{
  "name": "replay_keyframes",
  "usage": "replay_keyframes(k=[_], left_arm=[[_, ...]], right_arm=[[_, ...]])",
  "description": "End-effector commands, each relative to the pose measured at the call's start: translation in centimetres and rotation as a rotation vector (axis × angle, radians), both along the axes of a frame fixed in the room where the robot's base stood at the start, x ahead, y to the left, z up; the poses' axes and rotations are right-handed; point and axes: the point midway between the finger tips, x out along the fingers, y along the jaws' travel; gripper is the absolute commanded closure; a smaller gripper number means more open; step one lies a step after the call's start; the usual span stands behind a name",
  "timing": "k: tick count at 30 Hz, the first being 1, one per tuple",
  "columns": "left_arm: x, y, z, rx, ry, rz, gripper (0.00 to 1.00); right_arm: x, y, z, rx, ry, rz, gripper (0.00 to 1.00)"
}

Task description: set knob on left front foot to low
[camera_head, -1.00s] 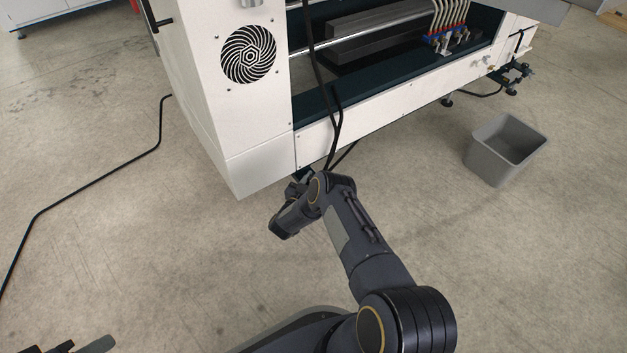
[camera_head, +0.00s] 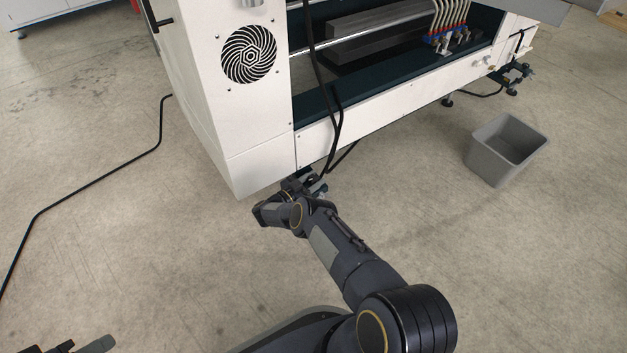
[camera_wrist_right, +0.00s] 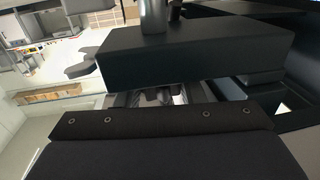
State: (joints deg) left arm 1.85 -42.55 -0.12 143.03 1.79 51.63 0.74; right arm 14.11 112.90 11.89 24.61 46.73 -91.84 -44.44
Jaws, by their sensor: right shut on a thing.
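My right gripper (camera_head: 306,184) is at the lower front edge of the white machine (camera_head: 262,150), by its left front corner. It is shut on what I take to be the foot's knob, which the jaws and wrist mostly hide. A dark foot part (camera_head: 319,189) shows just right of the gripper. The knob's setting cannot be read. My left gripper (camera_head: 68,347) is only partly in view at the bottom left corner.
Black cables (camera_head: 334,130) hang down the machine's front close to my right gripper. A grey bin (camera_head: 505,150) stands on the floor at the right. A black cable (camera_head: 95,180) lies on the floor at the left. The floor in front is otherwise clear.

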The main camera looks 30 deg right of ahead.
Motion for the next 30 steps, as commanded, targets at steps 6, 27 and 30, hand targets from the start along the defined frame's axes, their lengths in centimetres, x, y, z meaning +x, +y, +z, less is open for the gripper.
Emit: replay_keyframes(k=[6, 27, 30], left_arm=[[0.0, 0.0, 0.0, 0.000, 0.000, 0.000, 0.64], [0.0, 0.0, 0.7, 0.000, 0.000, 0.000, 0.64], [0.0, 0.0, 0.9, 0.000, 0.000, 0.000, 0.64]], right_arm=[[-0.2, 0.1, -0.2, 0.001, 0.004, -0.001, 0.63], [-0.7, 3.7, 0.0, 0.002, 0.002, 0.004, 0.43], [-1.1, 5.3, 0.0, 0.001, 0.002, 0.003, 0.43]])
